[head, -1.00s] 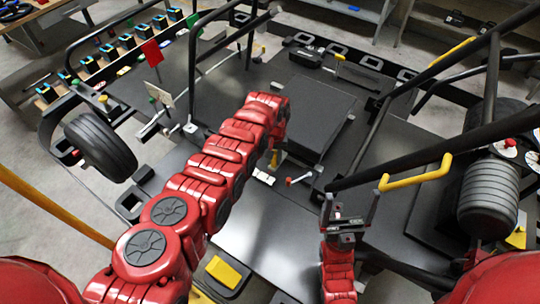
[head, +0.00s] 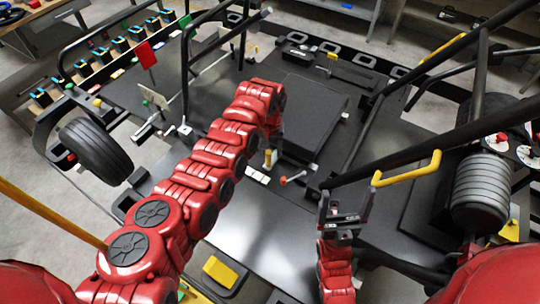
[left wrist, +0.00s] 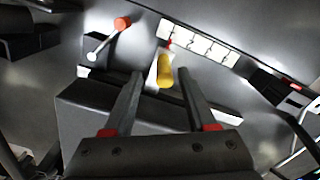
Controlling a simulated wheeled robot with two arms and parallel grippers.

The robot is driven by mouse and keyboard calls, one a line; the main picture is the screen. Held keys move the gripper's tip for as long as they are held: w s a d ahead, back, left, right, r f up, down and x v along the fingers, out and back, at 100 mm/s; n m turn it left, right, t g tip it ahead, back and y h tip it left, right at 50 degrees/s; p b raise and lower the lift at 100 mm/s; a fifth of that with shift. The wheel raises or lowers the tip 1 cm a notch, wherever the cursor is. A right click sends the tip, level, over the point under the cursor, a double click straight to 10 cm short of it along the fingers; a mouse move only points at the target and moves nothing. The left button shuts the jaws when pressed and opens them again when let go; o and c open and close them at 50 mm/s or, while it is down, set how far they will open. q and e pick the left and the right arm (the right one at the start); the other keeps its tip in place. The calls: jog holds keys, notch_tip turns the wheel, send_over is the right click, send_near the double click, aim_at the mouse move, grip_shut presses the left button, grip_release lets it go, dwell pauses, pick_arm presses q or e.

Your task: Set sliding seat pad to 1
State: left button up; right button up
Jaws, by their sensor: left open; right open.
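The seat pad (head: 312,112) is a dark square block on the kart's flat floor, in the middle of the head view. A yellow handle (head: 267,158) stands at its near left corner, beside a white marked strip (head: 258,175). In the left wrist view the yellow handle (left wrist: 164,72) appears between the fingertips of my open left gripper (left wrist: 160,74); I cannot tell whether they touch it. The strip (left wrist: 200,45) shows several pale cells and a small red mark near one end. My right gripper (head: 346,203) is open and empty.
A red-tipped lever (head: 292,179) stands right of the strip. A black roll-bar tube and a yellow grab handle (head: 408,170) lie right of my right gripper. A wheel (head: 97,150) is at left. A yellow pad (head: 222,271) lies in front.

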pick_arm(q)
notch_tip(320, 180, up, 13)
jog(key=b, duration=0.4)
jog(key=shift+f, duration=0.2)
